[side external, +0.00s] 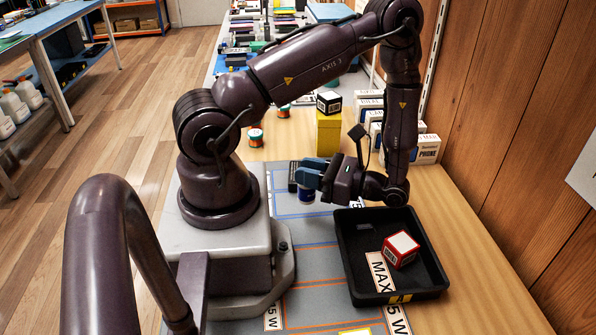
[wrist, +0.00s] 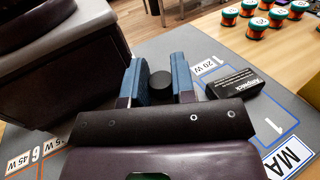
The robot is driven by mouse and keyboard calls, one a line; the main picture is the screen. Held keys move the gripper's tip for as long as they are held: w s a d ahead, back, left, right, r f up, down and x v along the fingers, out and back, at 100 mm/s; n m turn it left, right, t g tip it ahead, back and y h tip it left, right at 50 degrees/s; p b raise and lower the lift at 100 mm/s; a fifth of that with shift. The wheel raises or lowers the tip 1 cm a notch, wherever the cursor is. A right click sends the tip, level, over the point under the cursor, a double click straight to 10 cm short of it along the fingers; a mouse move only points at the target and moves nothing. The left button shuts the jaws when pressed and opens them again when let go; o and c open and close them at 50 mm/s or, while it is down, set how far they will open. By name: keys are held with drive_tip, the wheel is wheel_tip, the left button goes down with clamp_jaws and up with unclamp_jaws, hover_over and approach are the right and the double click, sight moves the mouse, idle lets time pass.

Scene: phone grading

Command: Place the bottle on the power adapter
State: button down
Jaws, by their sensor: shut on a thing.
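My gripper (side external: 311,173) reaches left over the grey mat, with its blue fingers shut on a small bottle. A black box with white lettering (wrist: 235,82), which appears to be the power adapter, lies on the mat to the right of the fingers. It also seems to show as a dark block (side external: 293,178) just behind the fingers. I cannot tell whether the bottle touches the mat.
A black tray (side external: 354,272) holds a red and white box (side external: 401,249) and a small dark item. A yellow block (side external: 328,134) with a black box on top stands behind my gripper. Several orange-green spools (wrist: 262,21) are farther back. White boxes line the wooden wall.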

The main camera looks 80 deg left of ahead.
drive_tip(key=a+r+m+t+y, duration=0.5)
drive_tip(key=a+m+t+y, duration=0.55)
drive_tip(key=a+t, duration=0.25)
drive_tip(key=shift+m+h, duration=0.25)
drive_tip(key=shift+s+f, duration=0.15)
drive_tip(key=shift+f, duration=1.65)
drive_tip(key=shift+s+f, duration=0.15)
drive_tip(key=shift+f, duration=1.65)
drive_tip(key=shift+f, duration=0.2)
drive_tip(key=c, duration=0.9)
unclamp_jaws()
drive_tip(key=shift+c, duration=0.2)
drive_tip(key=shift+r, duration=0.15)
